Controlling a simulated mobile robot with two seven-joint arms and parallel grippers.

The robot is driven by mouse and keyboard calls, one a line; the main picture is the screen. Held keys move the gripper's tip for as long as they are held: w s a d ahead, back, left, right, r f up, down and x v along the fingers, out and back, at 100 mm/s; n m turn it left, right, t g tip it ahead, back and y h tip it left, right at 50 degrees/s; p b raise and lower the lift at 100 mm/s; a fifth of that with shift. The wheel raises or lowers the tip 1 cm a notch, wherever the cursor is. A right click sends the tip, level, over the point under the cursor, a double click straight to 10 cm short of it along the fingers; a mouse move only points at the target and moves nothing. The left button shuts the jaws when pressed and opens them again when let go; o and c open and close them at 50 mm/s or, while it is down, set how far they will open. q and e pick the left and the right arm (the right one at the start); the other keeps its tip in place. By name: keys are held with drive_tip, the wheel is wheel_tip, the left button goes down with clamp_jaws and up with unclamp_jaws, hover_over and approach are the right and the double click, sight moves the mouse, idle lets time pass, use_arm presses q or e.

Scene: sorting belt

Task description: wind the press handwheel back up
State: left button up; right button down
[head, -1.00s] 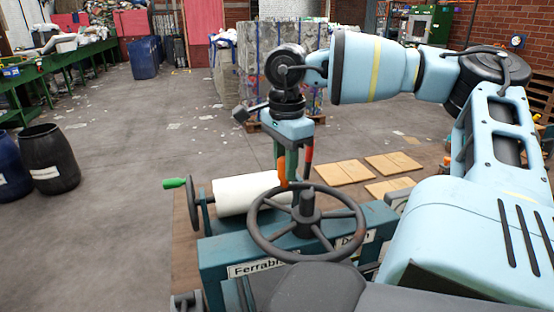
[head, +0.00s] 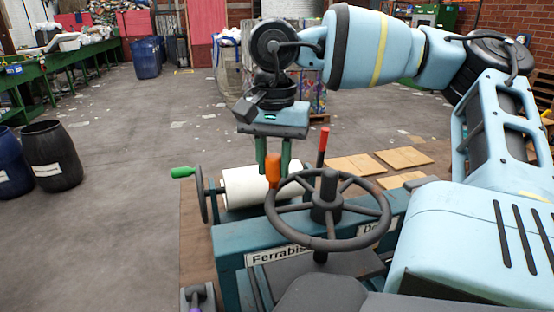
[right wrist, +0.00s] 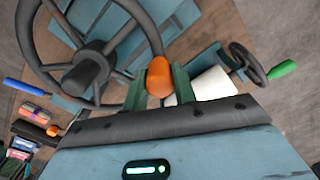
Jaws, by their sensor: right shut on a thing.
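The press handwheel (head: 326,205) is a dark grey, spoked wheel lying flat above the teal press frame (head: 228,240). An orange knob (head: 273,170) stands upright on the rim at its left, far side. My right gripper (head: 274,172) points down from above with its two green fingers on either side of the knob, shut on it. In the right wrist view the orange knob (right wrist: 159,78) sits between the green fingers, and the handwheel (right wrist: 95,65) fills the upper left. My left gripper is not in view.
A white roller (head: 245,187) and a smaller side wheel with a green handle (head: 183,172) are just left. A red-topped lever (head: 323,140) rises behind the handwheel. Flat tan boards (head: 402,157) lie on the table behind. Dark barrels (head: 52,155) stand on the floor at far left.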

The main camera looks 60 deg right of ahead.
drive_tip(key=shift+a+n, duration=0.35)
drive_tip(key=shift+n, duration=0.05)
drive_tip(key=c, duration=1.1)
unclamp_jaws()
drive_tip(key=shift+a, duration=0.1)
drive_tip(key=shift+r, duration=0.1)
drive_tip(key=shift+s+r, duration=0.1)
drive_tip(key=shift+r, duration=3.75)
